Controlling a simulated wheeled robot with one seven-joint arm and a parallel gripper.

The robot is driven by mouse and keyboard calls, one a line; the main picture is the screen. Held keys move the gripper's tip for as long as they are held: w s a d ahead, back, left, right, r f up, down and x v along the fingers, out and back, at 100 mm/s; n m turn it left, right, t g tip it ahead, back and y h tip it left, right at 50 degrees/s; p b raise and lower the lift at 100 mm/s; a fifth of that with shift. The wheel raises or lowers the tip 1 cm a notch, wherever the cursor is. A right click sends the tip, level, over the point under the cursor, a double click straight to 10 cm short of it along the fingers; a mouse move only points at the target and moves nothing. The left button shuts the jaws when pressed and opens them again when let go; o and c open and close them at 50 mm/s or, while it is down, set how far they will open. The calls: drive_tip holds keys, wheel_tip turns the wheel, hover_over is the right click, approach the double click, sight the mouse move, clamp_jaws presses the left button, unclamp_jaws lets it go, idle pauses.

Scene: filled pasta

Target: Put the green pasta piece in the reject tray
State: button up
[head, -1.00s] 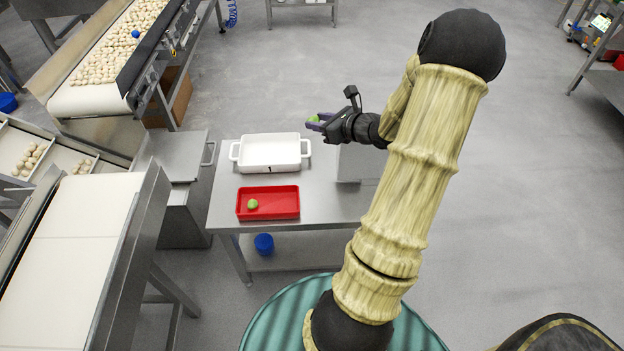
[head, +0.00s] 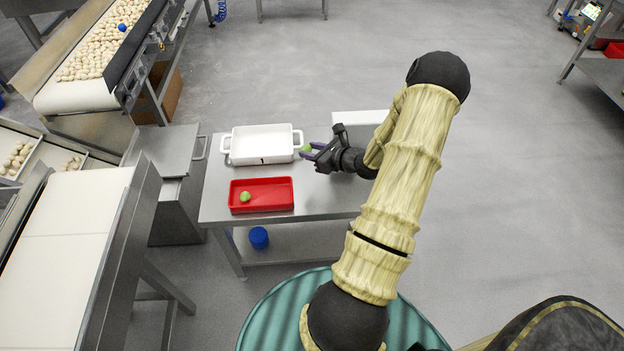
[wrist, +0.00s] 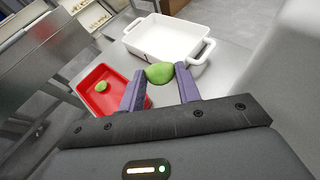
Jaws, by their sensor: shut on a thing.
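My gripper (head: 312,152) is shut on a green pasta piece (head: 307,148), which sits between the purple fingertips. The held piece also shows in the wrist view (wrist: 160,73). In the head view it is beside the right handle of the white dish, and I cannot tell its exact height over the table. The red tray (head: 277,207) lies on the steel table, in front of the white dish and to the left of my gripper. Another green pasta piece (head: 245,197) lies inside the red tray at its left side.
The white two-handled dish (head: 262,156) stands behind the red tray on the steel table (head: 325,202). A pale box (head: 360,122) stands at the table's back right. A conveyor with pasta (head: 112,40) and a white-topped line (head: 60,235) are to the left.

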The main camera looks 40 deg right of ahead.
hover_over(312, 182)
wheel_tip(312, 182, down, 9)
drive_tip(key=shift+s+r+b, duration=0.1)
drive_tip(key=shift+r+b, duration=0.05)
drive_tip(key=shift+b, duration=0.3)
drive_tip(key=shift+f+b, duration=0.3)
drive_tip(key=shift+f, duration=1.8)
drive_tip(key=shift+f, duration=0.2)
drive_tip(key=o, duration=0.9)
drive_tip(key=shift+o, duration=0.2)
drive_tip(key=shift+r, duration=0.1)
